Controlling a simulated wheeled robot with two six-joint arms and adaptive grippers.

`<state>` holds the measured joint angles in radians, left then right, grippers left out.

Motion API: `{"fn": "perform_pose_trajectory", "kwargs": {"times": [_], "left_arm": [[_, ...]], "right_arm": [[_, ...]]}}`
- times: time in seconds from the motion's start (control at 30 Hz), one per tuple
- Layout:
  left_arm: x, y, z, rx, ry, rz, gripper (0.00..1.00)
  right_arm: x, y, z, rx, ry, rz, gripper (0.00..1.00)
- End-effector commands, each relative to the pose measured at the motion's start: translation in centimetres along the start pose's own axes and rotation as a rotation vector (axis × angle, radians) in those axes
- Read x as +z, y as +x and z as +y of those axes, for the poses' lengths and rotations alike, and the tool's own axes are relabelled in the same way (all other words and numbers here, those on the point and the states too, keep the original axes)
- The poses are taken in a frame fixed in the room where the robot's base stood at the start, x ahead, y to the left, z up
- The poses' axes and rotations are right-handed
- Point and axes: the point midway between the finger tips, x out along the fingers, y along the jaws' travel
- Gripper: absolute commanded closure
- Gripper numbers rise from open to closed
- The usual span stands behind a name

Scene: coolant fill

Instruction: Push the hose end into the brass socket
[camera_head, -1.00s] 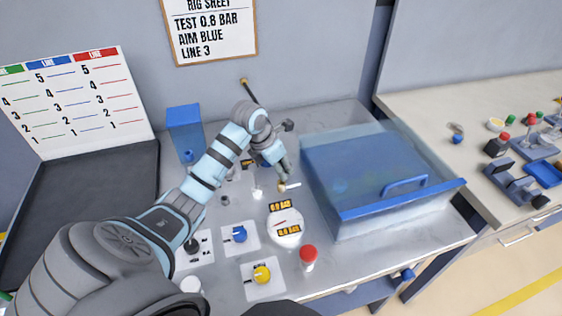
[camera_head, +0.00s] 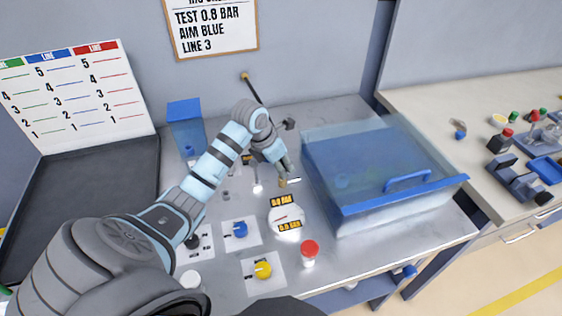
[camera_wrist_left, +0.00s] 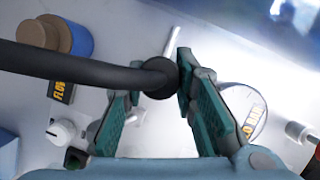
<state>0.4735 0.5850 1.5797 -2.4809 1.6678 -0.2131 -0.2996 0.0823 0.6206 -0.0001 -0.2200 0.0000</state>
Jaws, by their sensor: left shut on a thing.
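My left gripper (camera_head: 284,169) reaches in from the left over the middle of the bench. It is shut on the black hose end (camera_wrist_left: 158,78), which sits between its teal fingers in the left wrist view. The black hose (camera_wrist_left: 75,65) runs off to the left there; in the head view the hose (camera_head: 252,91) comes down from a fitting on the back wall and passes behind my arm. A small brass piece (camera_head: 282,183), apparently the socket, shows just below the fingertips. In the wrist view the hose end hides it, so I cannot tell whether they touch. My right gripper is not in view.
A round gauge (camera_head: 287,217) with yellow-on-black labels stands in front of the brass piece. A red-topped post (camera_head: 310,248), a blue knob (camera_head: 240,229) and a yellow knob (camera_head: 263,269) are nearer. A clear-sided box with a blue handle (camera_head: 405,183) fills the right.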

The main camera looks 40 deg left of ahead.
Motion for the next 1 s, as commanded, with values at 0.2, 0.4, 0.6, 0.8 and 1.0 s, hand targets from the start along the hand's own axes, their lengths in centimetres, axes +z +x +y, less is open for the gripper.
{"fn": "perform_pose_trajectory", "kwargs": {"times": [0.2,0.4,0.6,0.8,1.0], "left_arm": [[0.06,0.0,0.01,-0.003,-0.003,-0.001,0.96],[0.05,0.0,0.01,-0.003,-0.003,-0.001,0.96],[0.12,0.03,0.0,-0.003,-0.003,-0.001,0.96],[0.07,0.13,0.0,-0.003,-0.003,-0.001,0.96],[-0.13,0.61,-0.01,-0.004,-0.003,-0.001,0.96]], "right_arm": [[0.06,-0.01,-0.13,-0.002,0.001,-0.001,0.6],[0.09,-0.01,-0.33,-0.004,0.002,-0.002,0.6],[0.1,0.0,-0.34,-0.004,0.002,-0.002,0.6],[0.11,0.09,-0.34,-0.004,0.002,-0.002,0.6],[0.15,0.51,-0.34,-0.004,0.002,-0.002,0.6]]}}
